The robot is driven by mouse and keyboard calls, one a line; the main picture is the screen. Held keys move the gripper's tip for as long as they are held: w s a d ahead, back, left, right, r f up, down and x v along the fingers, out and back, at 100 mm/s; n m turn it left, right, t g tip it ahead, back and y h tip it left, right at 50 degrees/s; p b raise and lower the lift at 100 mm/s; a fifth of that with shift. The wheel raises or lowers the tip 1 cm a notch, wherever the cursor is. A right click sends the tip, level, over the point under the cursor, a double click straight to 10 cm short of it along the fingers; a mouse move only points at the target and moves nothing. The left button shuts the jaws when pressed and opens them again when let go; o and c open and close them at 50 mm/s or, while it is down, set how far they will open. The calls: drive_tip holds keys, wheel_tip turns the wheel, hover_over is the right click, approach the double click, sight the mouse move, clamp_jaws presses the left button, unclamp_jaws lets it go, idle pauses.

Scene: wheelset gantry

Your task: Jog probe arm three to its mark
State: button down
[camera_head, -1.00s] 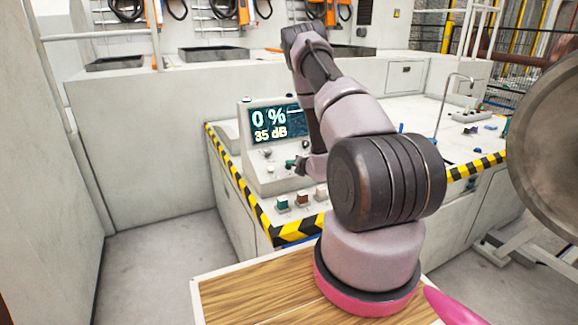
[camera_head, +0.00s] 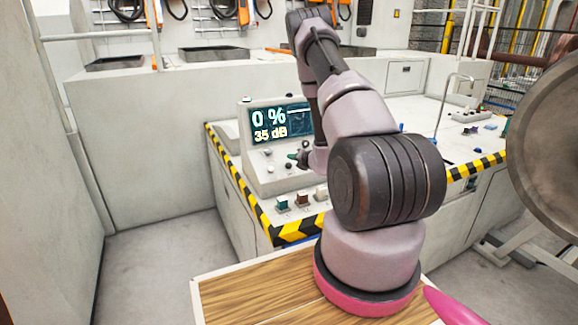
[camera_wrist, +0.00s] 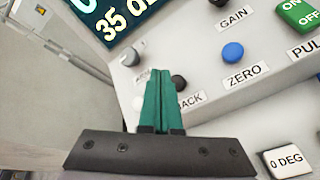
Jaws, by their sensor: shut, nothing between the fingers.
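A white knob (camera_wrist: 138,103) shows left of the fingers. I cannot tell whether the fingers touch anything. No probe arm can be made out for certain.
A blue ZERO button (camera_wrist: 232,52), a green ON/OFF switch (camera_wrist: 299,14) and a 0 DEG button (camera_wrist: 287,162) lie to the right. Coloured buttons (camera_head: 302,199) line the console's front shelf. Yellow-black striping (camera_head: 240,180) marks the bench edge. A large round wheel (camera_head: 548,150) stands at right.

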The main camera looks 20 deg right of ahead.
drive_tip(key=shift+s+r, duration=0.35)
drive_tip(key=shift+r, duration=0.4)
drive_tip(key=shift+s+r, duration=0.35)
drive_tip(key=shift+r, duration=0.4)
idle(0.5)
drive_tip(key=a+r+n+g+y, duration=0.2)
drive_tip(key=a+r+n+y, duration=0.6)
drive_tip(key=a+r, duration=0.65)
drive_tip(key=s+a+r+n+g+y, duration=0.1)
drive_tip(key=s+a+r+n+g, duration=0.1)
drive_tip(key=s+a+r+n, duration=0.3)
drive_tip(key=s+a+r+n+g+y, duration=0.1)
drive_tip(key=s+a+r+n+g, duration=0.15)
drive_tip(key=s+r+n, duration=0.35)
drive_tip(key=s+a+r+n+g+h, duration=0.15)
drive_tip(key=s+r+n, duration=0.25)
drive_tip(key=s+n, duration=0.4)
drive_tip(key=s+a+r+n+g+h, duration=0.1)
drive_tip(key=s+r+n+g+h, duration=0.15)
drive_tip(key=s+r+n, duration=0.55)
drive_tip(key=s+d+n+t+h, duration=0.3)
drive_tip(key=s+d+n+h, duration=0.1)
drive_tip(key=s+d+h, duration=0.1)
drive_tip(key=shift+s+d, duration=0.65)
drive_tip(key=shift+s, duration=0.75)
